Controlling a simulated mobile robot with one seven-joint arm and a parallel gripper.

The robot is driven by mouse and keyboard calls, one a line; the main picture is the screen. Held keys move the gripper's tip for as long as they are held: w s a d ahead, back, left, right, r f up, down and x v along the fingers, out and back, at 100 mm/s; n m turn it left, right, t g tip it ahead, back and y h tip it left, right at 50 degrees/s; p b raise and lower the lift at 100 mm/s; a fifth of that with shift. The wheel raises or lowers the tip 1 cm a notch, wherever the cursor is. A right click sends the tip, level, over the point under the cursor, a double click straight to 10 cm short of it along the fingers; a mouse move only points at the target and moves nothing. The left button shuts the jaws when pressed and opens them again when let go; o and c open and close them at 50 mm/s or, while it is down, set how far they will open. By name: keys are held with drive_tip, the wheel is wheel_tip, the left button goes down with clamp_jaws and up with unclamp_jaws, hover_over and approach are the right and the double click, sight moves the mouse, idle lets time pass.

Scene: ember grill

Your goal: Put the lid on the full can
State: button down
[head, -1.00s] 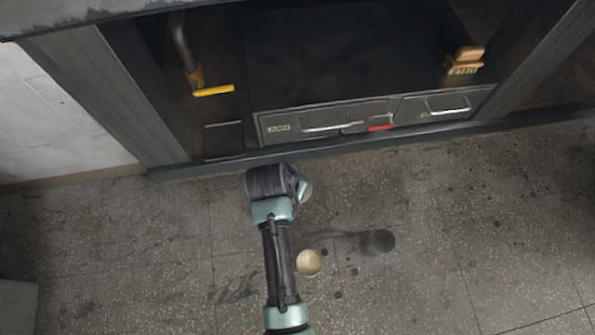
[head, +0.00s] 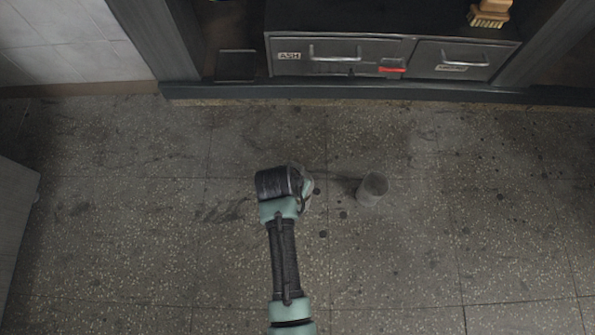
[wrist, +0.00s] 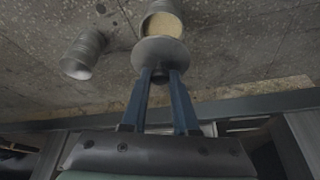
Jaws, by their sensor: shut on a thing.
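My gripper (wrist: 161,76) is shut on a round grey lid (wrist: 160,54), which sits between the two blue fingers in the wrist view. The full can (wrist: 162,24), a ribbed grey can with tan contents, is just beyond the lid. The lid overlaps the can's near side in that picture; whether they touch I cannot tell. A second grey can (wrist: 84,54) stands to the left in the wrist view, and in the head view it is right of my arm (head: 372,189). In the head view my arm hides the full can and most of the gripper.
Dark spots (head: 343,215) mark the speckled floor beside the cans. A grill cabinet with metal drawers (head: 335,56) runs along the back, with a wooden-handled brush (head: 489,14) on it.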

wheel_tip(320, 180, down, 3)
drive_tip(key=b, duration=0.3)
drive_tip(key=shift+f, duration=0.2)
drive_tip(key=shift+f+b, duration=0.55)
drive_tip(key=shift+f, duration=0.35)
drive_tip(key=shift+p, duration=0.65)
drive_tip(key=shift+f+p, duration=0.15)
drive_tip(key=shift+p, duration=0.25)
idle(1.7)
drive_tip(key=shift+c, duration=0.6)
unclamp_jaws()
